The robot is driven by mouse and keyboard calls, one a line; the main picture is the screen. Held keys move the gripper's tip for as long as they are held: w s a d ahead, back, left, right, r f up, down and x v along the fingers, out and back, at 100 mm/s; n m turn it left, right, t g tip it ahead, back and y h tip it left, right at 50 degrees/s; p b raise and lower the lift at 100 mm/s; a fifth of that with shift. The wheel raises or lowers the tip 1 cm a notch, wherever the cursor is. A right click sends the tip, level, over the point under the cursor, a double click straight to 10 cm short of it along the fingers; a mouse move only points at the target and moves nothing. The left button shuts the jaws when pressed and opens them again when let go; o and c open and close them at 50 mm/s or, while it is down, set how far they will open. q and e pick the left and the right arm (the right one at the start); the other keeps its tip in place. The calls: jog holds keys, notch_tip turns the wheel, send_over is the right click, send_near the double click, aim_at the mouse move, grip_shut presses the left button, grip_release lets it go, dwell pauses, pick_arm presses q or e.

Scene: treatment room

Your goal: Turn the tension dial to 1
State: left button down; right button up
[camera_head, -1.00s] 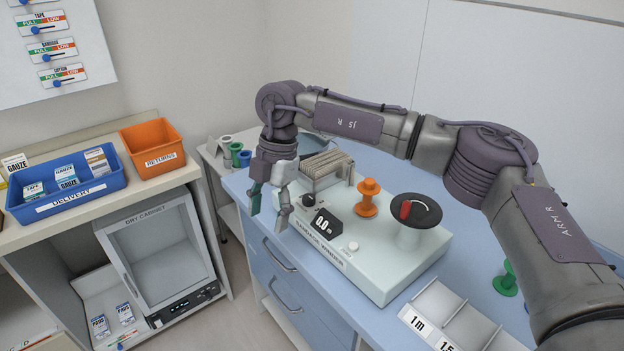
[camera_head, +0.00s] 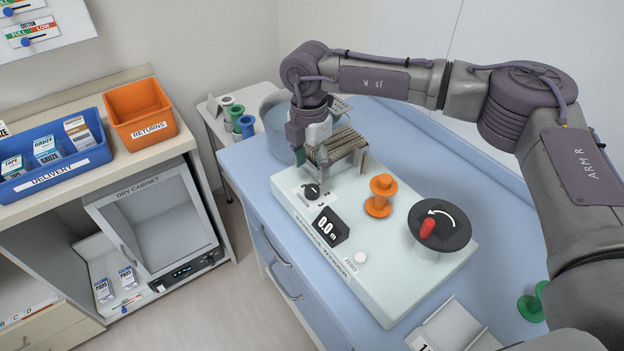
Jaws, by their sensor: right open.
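The tension dial (camera_head: 312,191) is a small black knob on the left end of the pale bandage winder (camera_head: 345,285). It has a light pointer mark and small numerals around it, too small to read for sure. My right gripper (camera_head: 312,158) is open and points down, just behind the dial and apart from it in the picture. Its fingertips are partly lost against the upright metal plates (camera_head: 340,145) of the winder. Nothing shows between its fingers. My left gripper is not in view.
The winder also carries a display (camera_head: 328,226) reading 0.0 m, an orange spool (camera_head: 380,194), a white button (camera_head: 361,257) and a black crank disc (camera_head: 440,225) with a red handle. A metal basin (camera_head: 277,122) stands behind. A green spool (camera_head: 533,303) lies right.

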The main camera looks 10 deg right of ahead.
aim_at(312, 188)
notch_tip(312, 188, down, 6)
jog(key=shift+r+p, duration=0.25)
jog(key=shift+p, duration=0.35)
jog(key=shift+f, duration=0.3)
jog(key=shift+d+f, duration=0.1)
jog(key=shift+f, duration=0.1)
grip_shut()
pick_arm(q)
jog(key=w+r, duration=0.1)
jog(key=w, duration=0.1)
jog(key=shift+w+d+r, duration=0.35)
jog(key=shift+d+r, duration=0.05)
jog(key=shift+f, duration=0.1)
